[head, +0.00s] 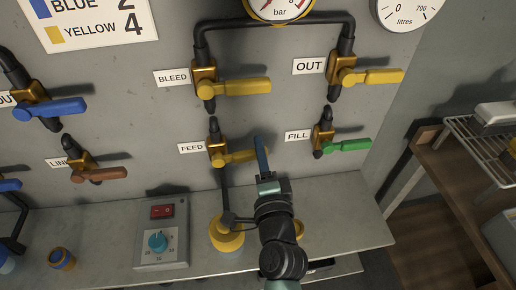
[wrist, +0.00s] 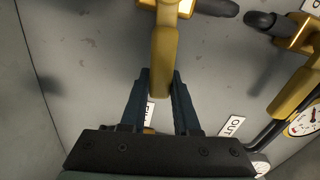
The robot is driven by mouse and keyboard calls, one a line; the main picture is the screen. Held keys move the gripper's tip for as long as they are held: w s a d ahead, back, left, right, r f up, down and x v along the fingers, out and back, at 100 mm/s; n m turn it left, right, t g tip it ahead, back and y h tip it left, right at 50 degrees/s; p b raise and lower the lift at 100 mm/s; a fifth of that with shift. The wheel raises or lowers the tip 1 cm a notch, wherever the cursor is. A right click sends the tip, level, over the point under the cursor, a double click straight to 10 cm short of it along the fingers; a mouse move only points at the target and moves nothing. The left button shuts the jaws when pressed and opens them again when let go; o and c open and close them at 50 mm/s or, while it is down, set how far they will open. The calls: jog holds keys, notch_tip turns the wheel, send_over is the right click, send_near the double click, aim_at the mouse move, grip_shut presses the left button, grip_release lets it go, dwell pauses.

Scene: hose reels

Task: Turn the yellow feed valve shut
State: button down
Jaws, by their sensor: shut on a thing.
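The yellow feed valve (head: 216,150) is on the grey wall panel, right of its FEED label (head: 192,147). Its yellow lever (head: 236,157) points right and slightly up, roughly across the black pipe. My gripper (head: 259,143) is at the lever's free end, shut on it. In the wrist view, the lever (wrist: 164,55) runs down from the brass valve body between the two dark fingers of my gripper (wrist: 161,76). The fingers hide part of the lever's tip in the head view.
The green FILL lever (head: 350,145) is close on the right. The yellow BLEED lever (head: 246,86) is above, and the yellow OUT lever (head: 380,76) is upper right. Below, a shelf (head: 110,262) carries a switch box (head: 162,232) and a yellow round part (head: 226,238) beside my arm.

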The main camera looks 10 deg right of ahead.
jog(key=shift+f+m, duration=0.65)
jog(key=shift+m, duration=0.15)
jog(key=c, duration=0.6)
grip_release()
jog(key=shift+c, duration=0.2)
jog(key=s+b, duration=0.2)
jog(key=s, duration=1.1)
jog(key=shift+b, duration=0.4)
